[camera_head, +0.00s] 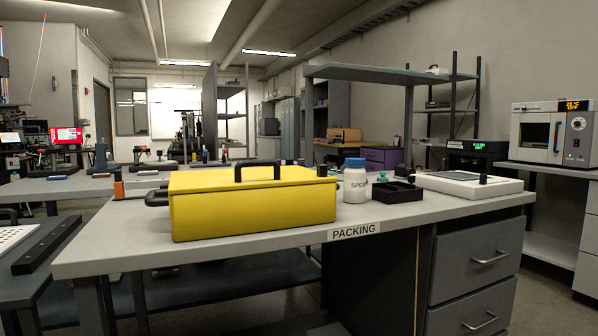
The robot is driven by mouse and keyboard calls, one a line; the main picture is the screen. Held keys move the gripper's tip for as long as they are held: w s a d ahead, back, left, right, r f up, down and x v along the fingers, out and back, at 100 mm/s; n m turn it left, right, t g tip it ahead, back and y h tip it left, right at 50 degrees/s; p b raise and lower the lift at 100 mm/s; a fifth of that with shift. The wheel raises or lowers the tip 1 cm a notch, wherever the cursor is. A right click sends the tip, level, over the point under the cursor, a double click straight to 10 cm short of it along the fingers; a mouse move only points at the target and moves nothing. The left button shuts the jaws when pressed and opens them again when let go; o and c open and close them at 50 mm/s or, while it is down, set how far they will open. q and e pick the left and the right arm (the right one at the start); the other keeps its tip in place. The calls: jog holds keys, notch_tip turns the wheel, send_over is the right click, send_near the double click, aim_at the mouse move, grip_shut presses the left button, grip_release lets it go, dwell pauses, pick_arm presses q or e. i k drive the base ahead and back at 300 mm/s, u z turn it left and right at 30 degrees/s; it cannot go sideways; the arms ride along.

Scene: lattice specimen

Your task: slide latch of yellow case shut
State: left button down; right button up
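The yellow case (255,212) sits on the grey packing table (400,215), towards its left part. Its lid looks down. A black handle (257,165) stands on top of the lid, and another black handle (157,198) sticks out at its left end. A small dark piece (322,170) shows at the lid's right end. I cannot tell whether it is the latch, or whether the latch is open or shut. Neither of my grippers is in view.
A white bottle with a blue cap (355,182) stands just right of the case. Beyond it are a black tray (397,192) and a flat white device (468,183). An orange-and-black item (118,187) is behind the case's left end. The table's front strip is clear.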

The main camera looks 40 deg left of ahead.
aim_at(321, 169)
jog(key=u, duration=0.25)
jog(key=i, duration=0.85)
jog(key=u, duration=1.2)
jog(key=i, duration=0.45)
jog(key=u, duration=0.5)
